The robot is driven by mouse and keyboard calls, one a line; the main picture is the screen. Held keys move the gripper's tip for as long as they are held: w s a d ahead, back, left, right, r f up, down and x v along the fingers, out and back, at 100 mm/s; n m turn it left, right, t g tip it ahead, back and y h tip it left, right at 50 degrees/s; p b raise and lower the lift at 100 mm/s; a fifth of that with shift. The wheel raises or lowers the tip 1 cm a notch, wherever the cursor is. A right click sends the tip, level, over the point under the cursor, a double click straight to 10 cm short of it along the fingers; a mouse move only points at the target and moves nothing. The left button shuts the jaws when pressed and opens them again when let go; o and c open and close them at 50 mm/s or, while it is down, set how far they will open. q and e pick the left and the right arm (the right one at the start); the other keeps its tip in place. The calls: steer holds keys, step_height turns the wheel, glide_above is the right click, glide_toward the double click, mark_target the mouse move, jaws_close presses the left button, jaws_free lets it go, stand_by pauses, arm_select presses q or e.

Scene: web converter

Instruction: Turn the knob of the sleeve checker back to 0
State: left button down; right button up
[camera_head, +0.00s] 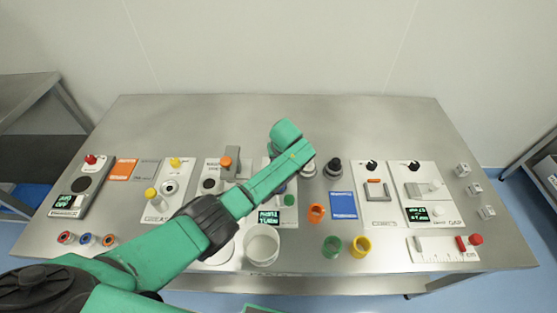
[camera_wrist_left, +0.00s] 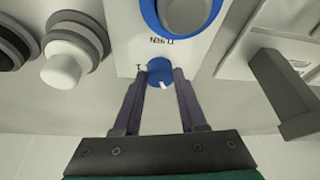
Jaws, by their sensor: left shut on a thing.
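The sleeve checker is a white panel (camera_head: 290,214) at the middle of the table, largely hidden under my left arm in the head view. In the left wrist view its white face (camera_wrist_left: 128,40) carries a blue ring around a grey round part, and below it a small blue knob (camera_wrist_left: 159,70) with a white pointer mark. The mark points toward the gripper's base, slightly right. My left gripper (camera_wrist_left: 159,76) is shut on the blue knob, one dark finger on each side. The head view hides this grip. My right gripper is not in view.
A grey post (camera_wrist_left: 283,95) stands right of the checker in the wrist view; a white-capped knob (camera_wrist_left: 62,70) and dark round parts are at left. A white cup (camera_head: 262,246) stands near the front edge. Other panels and coloured rings lie on both sides.

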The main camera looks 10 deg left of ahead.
arm_select(q)
steer(key=shift+w+d+f+n+y+b, duration=0.15)
steer(key=shift+n+y+b, duration=0.25)
steer(key=shift+n+b, duration=0.5)
steer(key=n+g+b, duration=0.1)
steer(key=n+b, duration=0.2)
steer(key=shift+y, duration=0.4)
steer(key=shift+r+n+b, duration=0.2)
steer(key=shift+n+b, duration=0.8)
steer(key=shift+b, duration=0.05)
steer(key=shift+c, duration=2.3)
jaws_free()
